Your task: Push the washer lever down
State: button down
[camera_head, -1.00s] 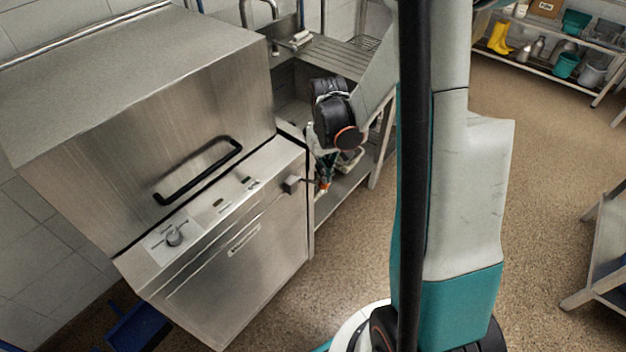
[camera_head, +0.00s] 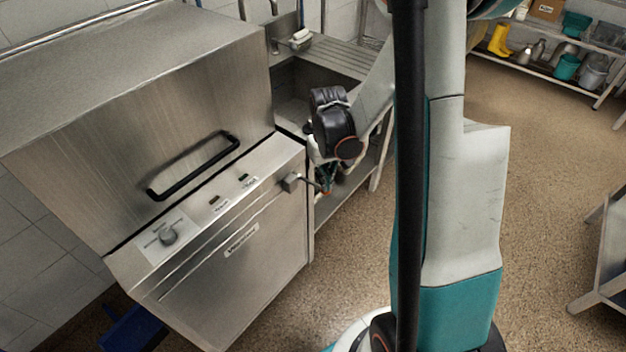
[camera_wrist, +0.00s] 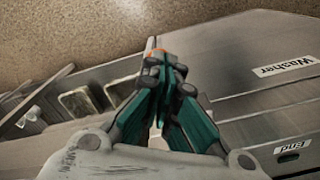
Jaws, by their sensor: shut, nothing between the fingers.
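The washer (camera_head: 240,270) is a steel cabinet at the left of the head view, with a label (camera_wrist: 285,70) reading "Washer" in the wrist view. Its lever (camera_head: 310,183) is a thin rod from a grey block (camera_head: 291,182) at the front's right corner, pointing right and slightly down. My gripper (camera_head: 327,190) is shut and empty at the rod's outer end; whether it touches the rod I cannot tell.
A sink unit (camera_head: 345,58) with a lower shelf stands right behind my gripper. A blue bin (camera_head: 135,328) is at lower left. The floor at right is clear up to a metal rack (camera_head: 605,250).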

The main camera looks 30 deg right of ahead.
jog(key=shift+f+b, duration=1.35)
jog(key=shift+f, duration=0.85)
notch_tip(320, 180, up, 12)
jog(key=p, duration=0.8)
